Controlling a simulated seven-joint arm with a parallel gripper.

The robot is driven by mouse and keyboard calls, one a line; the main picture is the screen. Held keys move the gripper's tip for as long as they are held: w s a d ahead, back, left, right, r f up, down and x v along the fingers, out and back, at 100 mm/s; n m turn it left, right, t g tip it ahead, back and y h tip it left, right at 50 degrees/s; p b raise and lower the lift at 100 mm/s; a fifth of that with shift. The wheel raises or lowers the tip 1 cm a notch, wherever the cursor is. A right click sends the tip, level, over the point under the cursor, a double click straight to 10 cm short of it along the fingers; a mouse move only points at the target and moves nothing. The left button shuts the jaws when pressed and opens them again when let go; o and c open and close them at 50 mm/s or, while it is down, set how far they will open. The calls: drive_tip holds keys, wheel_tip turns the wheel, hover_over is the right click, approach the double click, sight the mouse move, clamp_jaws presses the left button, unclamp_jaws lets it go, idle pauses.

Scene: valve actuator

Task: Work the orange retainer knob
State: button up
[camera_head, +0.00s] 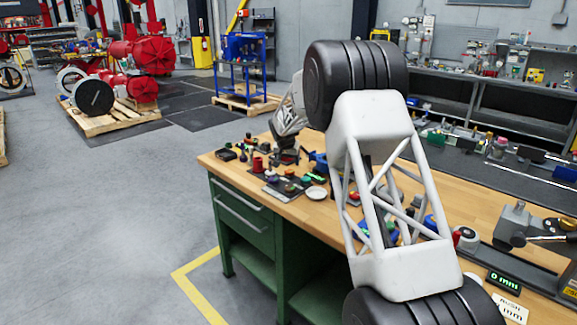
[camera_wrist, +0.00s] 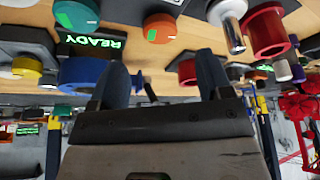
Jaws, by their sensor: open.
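In the wrist view a round orange knob (camera_wrist: 160,27) with a small green mark stands on the wooden bench top, beyond my fingers and roughly in line with the gap between them. Another orange-yellow knob (camera_wrist: 27,68) is at the far left; I cannot tell from looks alone which is the retainer. My gripper (camera_wrist: 161,78) has its two dark fingers apart, with nothing held between them. In the head view my gripper (camera_head: 287,148) hangs over the bench's far left part, and I cannot pick out the orange knob there.
Close around are a green knob (camera_wrist: 76,15), a blue knob (camera_wrist: 84,73), a READY display (camera_wrist: 91,41), a silver-tipped lever (camera_wrist: 230,28) and a red cylinder (camera_wrist: 266,30). The wooden bench (camera_head: 320,222) is crowded with small fixtures. Open floor (camera_head: 110,220) lies left of it.

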drive_tip(key=shift+s+r, duration=0.3)
drive_tip(key=shift+r, duration=0.3)
drive_tip(key=shift+r, duration=0.1)
drive_tip(key=s+d+r, duration=0.4)
drive_tip(key=s+r, duration=0.2)
drive_tip(key=s, duration=0.5)
drive_tip(key=s+d+r+n, duration=0.1)
drive_tip(key=s+d+r, duration=0.4)
drive_tip(key=s, duration=0.7)
drive_tip(key=s+d+r, duration=0.3)
drive_tip(key=s+r, duration=0.4)
drive_tip(key=s, duration=0.4)
drive_tip(key=s+d+f, duration=0.1)
drive_tip(key=s, duration=1.3)
drive_tip(key=s+d+f+n+g, duration=0.1)
drive_tip(key=s+d+f, duration=0.1)
drive_tip(key=s, duration=1.2)
drive_tip(key=s+d+f, duration=0.2)
drive_tip(key=s, duration=1.1)
drive_tip(key=shift+s+g+y, duration=0.3)
drive_tip(key=shift+s+y, duration=0.1)
